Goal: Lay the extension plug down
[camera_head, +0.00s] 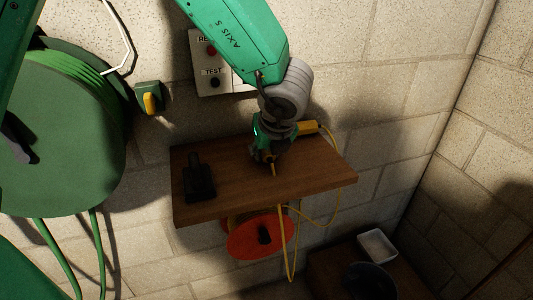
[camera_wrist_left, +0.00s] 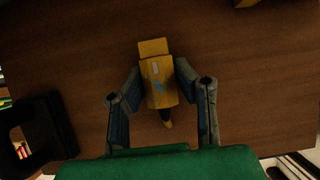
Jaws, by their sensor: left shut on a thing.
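My left gripper (camera_head: 268,158) points down over the wooden shelf (camera_head: 320,176), near its middle. In the left wrist view the two fingers of my left gripper (camera_wrist_left: 161,100) are shut on the sides of a yellow plug (camera_wrist_left: 158,78), which I take for the extension plug. Its flat end points away from my wrist, and a short dark and yellow cord end shows toward the palm. In the head view the gripper mostly hides the plug. I cannot tell whether the plug touches the shelf. My right gripper is not in view.
A black device (camera_head: 198,180) sits on the shelf's left part. A yellow connector (camera_head: 307,127) lies at the back edge. A yellow cord hangs by an orange reel (camera_head: 262,236) below. A switch box (camera_head: 211,78) is on the wall. The shelf's right part is clear.

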